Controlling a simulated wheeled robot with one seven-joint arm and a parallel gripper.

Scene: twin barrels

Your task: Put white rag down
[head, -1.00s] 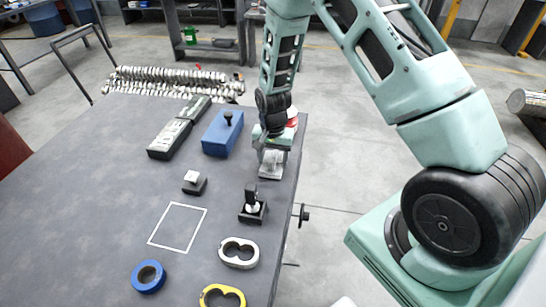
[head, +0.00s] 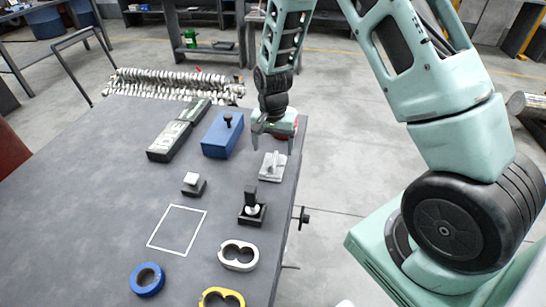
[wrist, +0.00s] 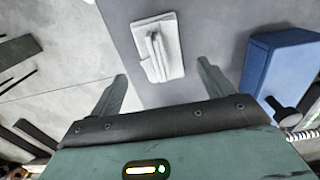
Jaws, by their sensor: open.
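The white rag (head: 272,165) lies on the dark grey table near its right edge, just right of the blue box in the head view. In the wrist view the rag (wrist: 158,48) is a pale flat rectangle with a raised ridge along its middle, lying beyond the fingertips. My gripper (head: 273,142) is above and slightly behind the rag, apart from it. In the wrist view its two fingers (wrist: 164,80) are spread wide with nothing between them.
A blue box (head: 222,134) with a black knob stands left of the rag. A black stand (head: 252,206) and a small block (head: 194,184) are nearer. A white outlined rectangle (head: 150,246) marks bare table (head: 100,210). A blue tape roll (head: 147,279) lies at the front.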

